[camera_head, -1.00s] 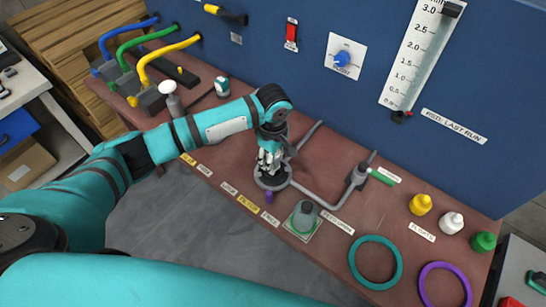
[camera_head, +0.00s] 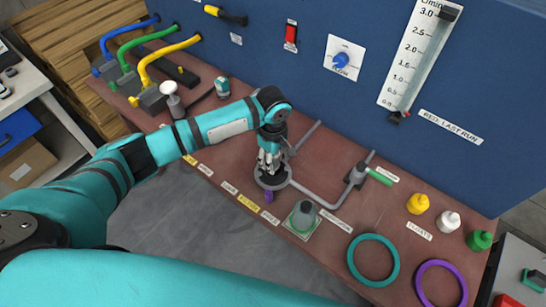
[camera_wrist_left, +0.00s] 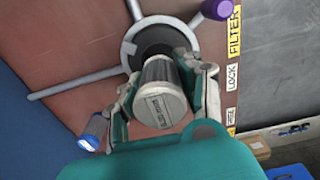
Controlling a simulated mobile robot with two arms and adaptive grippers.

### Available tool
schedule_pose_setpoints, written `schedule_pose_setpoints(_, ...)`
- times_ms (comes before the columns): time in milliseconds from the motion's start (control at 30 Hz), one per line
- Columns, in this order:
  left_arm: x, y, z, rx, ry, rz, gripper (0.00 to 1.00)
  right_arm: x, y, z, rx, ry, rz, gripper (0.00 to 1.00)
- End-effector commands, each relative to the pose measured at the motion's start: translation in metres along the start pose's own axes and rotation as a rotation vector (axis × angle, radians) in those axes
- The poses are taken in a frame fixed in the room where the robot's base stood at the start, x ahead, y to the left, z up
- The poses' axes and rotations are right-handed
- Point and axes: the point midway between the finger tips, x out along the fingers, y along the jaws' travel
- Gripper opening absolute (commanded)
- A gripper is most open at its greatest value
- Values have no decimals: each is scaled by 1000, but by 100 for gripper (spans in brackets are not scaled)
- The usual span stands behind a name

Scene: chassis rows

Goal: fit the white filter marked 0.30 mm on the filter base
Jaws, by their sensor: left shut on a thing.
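The filter (camera_wrist_left: 165,104) is a short cylinder with a pale grey-white end cap and a darker ribbed side. Its cap carries a small label that is too blurred to read surely. My left gripper (camera_head: 268,166) is shut on it, with a finger on each side in the left wrist view (camera_wrist_left: 165,95). The filter base (camera_head: 258,182) is a grey ring with a dark centre and a purple-ended lever (camera_head: 268,197). In the wrist view the base (camera_wrist_left: 131,48) lies directly beyond the filter. I cannot tell whether the filter touches it. My right gripper is not in view.
Grey pipes (camera_head: 318,199) run from the base along the red-brown bench. Teal (camera_head: 374,236) and purple rings lie farther right, near several coloured floats. The blue panel (camera_head: 270,75) rises behind.

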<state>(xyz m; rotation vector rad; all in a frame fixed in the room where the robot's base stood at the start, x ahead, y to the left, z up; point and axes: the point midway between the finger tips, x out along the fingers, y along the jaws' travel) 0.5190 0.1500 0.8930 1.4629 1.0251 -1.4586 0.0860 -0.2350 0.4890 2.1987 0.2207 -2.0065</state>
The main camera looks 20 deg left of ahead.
Motion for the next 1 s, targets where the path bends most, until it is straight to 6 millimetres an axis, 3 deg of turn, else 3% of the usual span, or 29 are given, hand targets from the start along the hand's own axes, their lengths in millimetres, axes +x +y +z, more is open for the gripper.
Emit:
schedule_pose_setpoints(200,-1,0,1,1,-2,0,5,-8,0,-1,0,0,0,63)
schedule_pose_setpoints(1000,11,0,0,0,-1,-1,5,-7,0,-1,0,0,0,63)
